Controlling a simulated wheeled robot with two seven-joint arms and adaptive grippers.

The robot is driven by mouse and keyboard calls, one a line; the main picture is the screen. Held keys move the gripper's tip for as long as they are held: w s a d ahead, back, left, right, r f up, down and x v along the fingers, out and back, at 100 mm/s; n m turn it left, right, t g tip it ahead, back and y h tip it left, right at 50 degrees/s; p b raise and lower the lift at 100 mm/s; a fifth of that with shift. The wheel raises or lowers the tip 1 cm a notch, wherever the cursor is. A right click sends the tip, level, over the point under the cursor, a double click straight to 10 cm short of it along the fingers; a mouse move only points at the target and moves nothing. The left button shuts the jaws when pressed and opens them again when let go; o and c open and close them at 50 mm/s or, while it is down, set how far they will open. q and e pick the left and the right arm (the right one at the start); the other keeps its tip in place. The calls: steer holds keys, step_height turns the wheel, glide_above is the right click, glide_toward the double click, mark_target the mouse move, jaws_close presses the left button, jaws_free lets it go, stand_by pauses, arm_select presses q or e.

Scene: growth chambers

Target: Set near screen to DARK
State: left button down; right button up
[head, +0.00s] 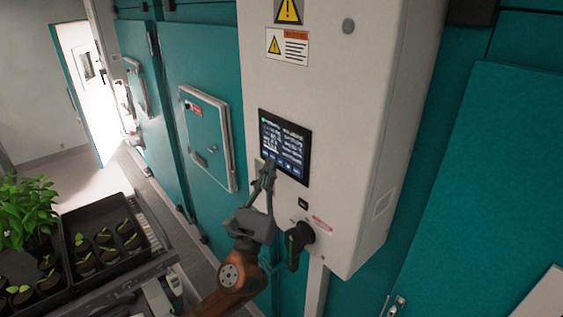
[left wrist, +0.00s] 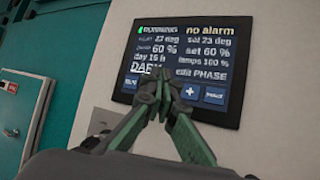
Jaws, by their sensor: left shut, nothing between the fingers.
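The near screen (head: 285,147) is a dark panel with lit text on the white control box. In the left wrist view the screen (left wrist: 205,62) reads "no alarm", "set 23 deg", "set 60 %", "lamps 100 %" and "edit PHASE". A word that looks like "DARK" shows at its lower left, partly hidden by my fingers. A "+" button (left wrist: 189,92) shows right of the fingertips. My left gripper (head: 268,166) is shut and empty, its tips over the screen's lower edge; it also shows in the left wrist view (left wrist: 160,80). I cannot tell whether the tips touch the glass. My right gripper is not in view.
A black rotary handle (head: 299,237) juts from the white box (head: 340,110) just below the screen, close to my left gripper. Black trays (head: 112,262) of seedlings and a leafy plant (head: 28,208) stand at lower left. Teal chamber doors line the wall.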

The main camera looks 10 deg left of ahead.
arm_select(q)
steer(key=shift+s+a+p, duration=0.4)
steer(key=shift+s+a, duration=0.4)
steer(key=shift+s, duration=0.2)
steer(key=shift+s+a+p, duration=0.4)
steer(key=shift+s+a, duration=0.35)
steer(key=shift+s, duration=0.25)
